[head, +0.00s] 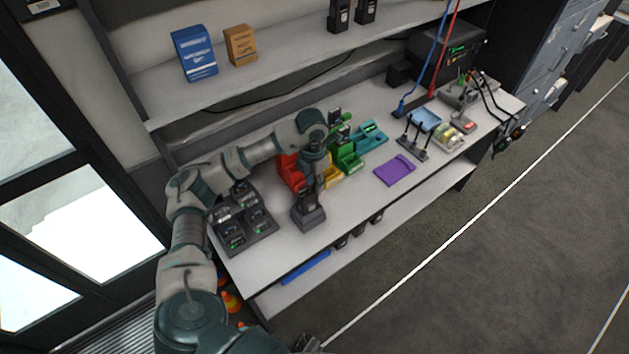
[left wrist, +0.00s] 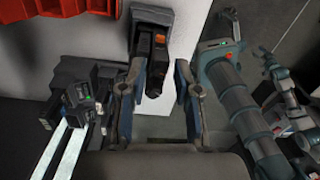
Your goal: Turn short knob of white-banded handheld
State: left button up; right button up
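A dark handheld (head: 306,201) stands upright in a black base near the table's front edge, below my left gripper (head: 312,165). In the left wrist view this handheld (left wrist: 155,62) shows orange marks and lies between and beyond the fingertips. My left gripper (left wrist: 158,85) is open, with a finger on each side and no clear contact. I cannot make out a white band or the short knob. A dark part at the bottom edge of the head view looks like my right gripper (head: 306,343); its fingers are unclear.
A black multi-slot charger (head: 262,238) stands left of the handheld. Red bins (head: 288,170), green bins (head: 349,160) and a purple mat (head: 395,170) lie behind and to the right. Blue and orange boxes stand on the shelf (head: 215,82).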

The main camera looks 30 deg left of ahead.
pick_arm(q)
grip_shut()
jog(key=shift+a, duration=0.1)
pick_arm(e)
jog(key=shift+f, duration=0.1)
pick_arm(q)
jog(key=shift+f+m, duration=0.1)
jog(key=shift+m, duration=0.5)
jog(key=shift+m+b, duration=0.3)
jog(key=shift+m, duration=0.6)
jog(key=shift+o, duration=1.9)
grip_release()
notch_tip(320, 180, up, 12)
jog(key=shift+w+a, duration=0.2)
jog(key=shift+a, duration=0.1)
pick_arm(e)
jog(key=shift+w+a+r, duration=0.2)
jog(key=shift+w+r, duration=0.2)
jog(key=shift+w, duration=0.3)
pick_arm(q)
jog(key=shift+f, duration=0.1)
